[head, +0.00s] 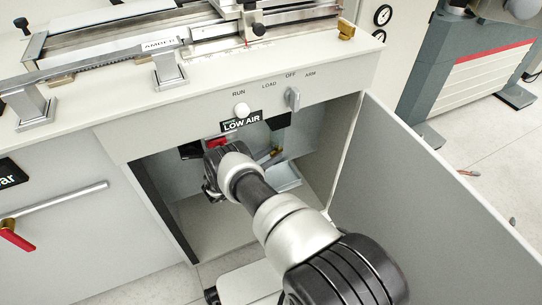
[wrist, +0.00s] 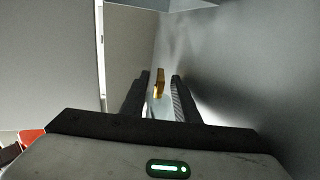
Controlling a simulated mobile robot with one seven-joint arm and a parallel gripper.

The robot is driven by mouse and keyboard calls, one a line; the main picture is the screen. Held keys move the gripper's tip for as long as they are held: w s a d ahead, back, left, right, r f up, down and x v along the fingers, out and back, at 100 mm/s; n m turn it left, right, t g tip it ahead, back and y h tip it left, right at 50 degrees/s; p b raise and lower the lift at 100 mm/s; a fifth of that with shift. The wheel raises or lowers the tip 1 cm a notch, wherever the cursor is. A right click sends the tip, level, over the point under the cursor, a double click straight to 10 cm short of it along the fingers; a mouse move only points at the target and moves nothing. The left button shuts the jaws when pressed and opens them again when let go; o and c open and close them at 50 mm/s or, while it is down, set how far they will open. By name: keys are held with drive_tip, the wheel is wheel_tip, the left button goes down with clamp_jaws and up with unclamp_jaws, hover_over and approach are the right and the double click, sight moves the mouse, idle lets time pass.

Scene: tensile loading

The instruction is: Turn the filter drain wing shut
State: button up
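The filter drain wing looks to be the small brass-yellow piece (wrist: 160,82) ahead of my gripper in the wrist view. It stands upright there, above a pale bluish part. My gripper (wrist: 161,75) is open, with one dark finger on each side of the brass piece in the picture. I cannot tell whether the piece is between the fingertips or beyond them. In the head view my wrist hides the fingers.
The cabinet's open door (head: 430,195) stands to the right of my arm. A red part (head: 216,143) is at the cabinet's top, near my wrist. The cabinet floor (head: 215,225) looks clear.

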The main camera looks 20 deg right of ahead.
drive_tip(key=v, duration=1.7)
drive_tip(key=shift+a, duration=0.2)
drive_tip(key=shift+o, duration=0.2)
drive_tip(key=shift+s, duration=0.1)
